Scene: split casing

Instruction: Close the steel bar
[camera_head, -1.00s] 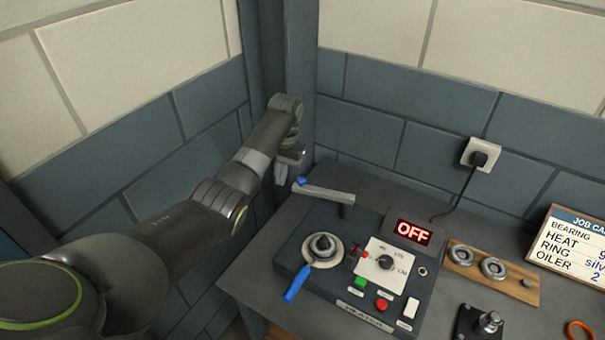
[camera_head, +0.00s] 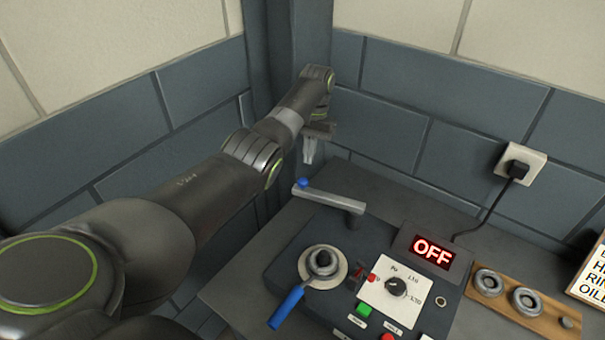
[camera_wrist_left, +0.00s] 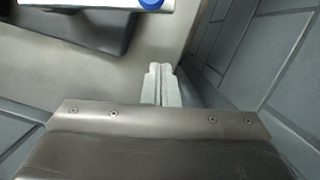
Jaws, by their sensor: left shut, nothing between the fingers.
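The steel bar (camera_head: 334,199) is a grey arm with a blue knob (camera_head: 303,183) at its left end. Its right end sits on a post on the dark casing's back edge, and the bar sticks out to the left, away from the round fitting. My left gripper (camera_head: 309,158) is shut and empty, just behind and above the blue knob, apart from it in the picture. In the left wrist view the shut fingers (camera_wrist_left: 161,84) point toward the table, with the blue knob (camera_wrist_left: 151,3) cut off at the top edge. My right gripper is not in view.
The dark casing (camera_head: 292,252) carries a round fitting with a blue handle (camera_head: 286,308), a dial (camera_head: 396,287), buttons and a lit OFF display (camera_head: 433,252). A wooden holder (camera_head: 490,307) with rings lies right. Walls stand close behind and left of my gripper.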

